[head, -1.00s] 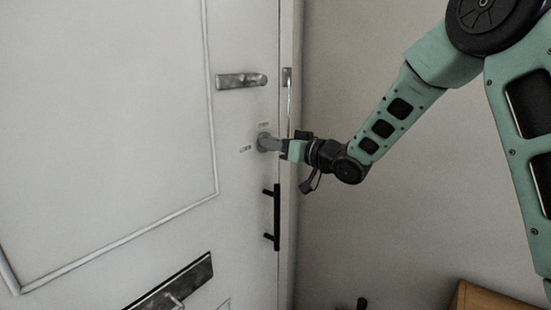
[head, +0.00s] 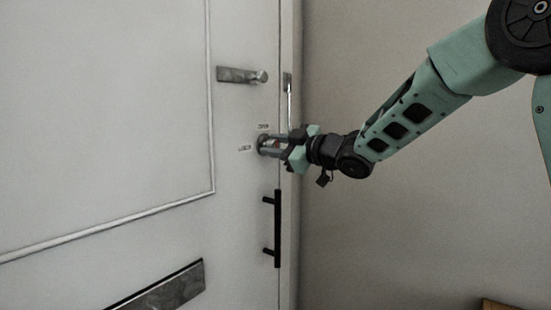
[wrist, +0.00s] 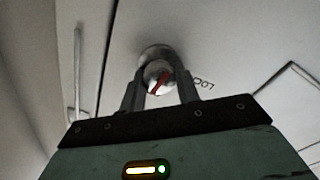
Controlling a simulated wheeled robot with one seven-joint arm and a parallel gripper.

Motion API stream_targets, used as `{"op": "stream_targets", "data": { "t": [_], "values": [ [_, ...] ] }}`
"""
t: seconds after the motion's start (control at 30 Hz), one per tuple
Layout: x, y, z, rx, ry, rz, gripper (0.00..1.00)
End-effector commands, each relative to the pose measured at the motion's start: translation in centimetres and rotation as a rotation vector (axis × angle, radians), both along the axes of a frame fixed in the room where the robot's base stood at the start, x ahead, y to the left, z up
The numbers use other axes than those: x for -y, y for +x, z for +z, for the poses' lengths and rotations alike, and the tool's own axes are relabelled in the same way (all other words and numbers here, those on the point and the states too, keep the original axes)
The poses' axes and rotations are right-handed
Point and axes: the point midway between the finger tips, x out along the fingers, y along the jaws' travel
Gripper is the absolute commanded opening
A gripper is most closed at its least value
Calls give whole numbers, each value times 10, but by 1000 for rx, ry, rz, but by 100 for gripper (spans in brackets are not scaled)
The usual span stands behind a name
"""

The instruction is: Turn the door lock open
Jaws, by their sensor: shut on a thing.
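The door lock is a round metal knob (wrist: 160,77) with a red mark across its face, seen between my fingers in the wrist view. In the head view the lock (head: 262,141) sits on the white door (head: 110,110), below the metal latch, with small labels above it and to its left. My gripper (head: 268,146) is at the lock, its two fingers one on each side of the knob and shut on it. In the wrist view the gripper (wrist: 159,95) straddles the knob, and the red mark is slanted. The fingers partly hide the knob in the head view.
A metal latch (head: 242,75) is above the lock. A black bar handle (head: 277,228) stands upright below it, close under my gripper. A metal mail slot plate (head: 160,290) is lower left. A plain wall (head: 420,220) is to the right, with free room before it.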

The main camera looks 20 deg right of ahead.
Motion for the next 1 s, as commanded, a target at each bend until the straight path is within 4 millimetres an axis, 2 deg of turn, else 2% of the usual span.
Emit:
{"op": "stream_targets", "data": {
  "t": [0.33, 0.87, 0.9, 0.97, 1.0],
  "values": [
    [0, 0, -1, 78, -108, 0, 9],
    [0, 0, 0, 90, -125, 0, 9],
    [0, 0, 0, 90, -125, 0, 40],
    [0, 0, 0, 90, -125, 0, 53],
    [0, 0, 0, 90, -124, 0, 53]
  ]
}}
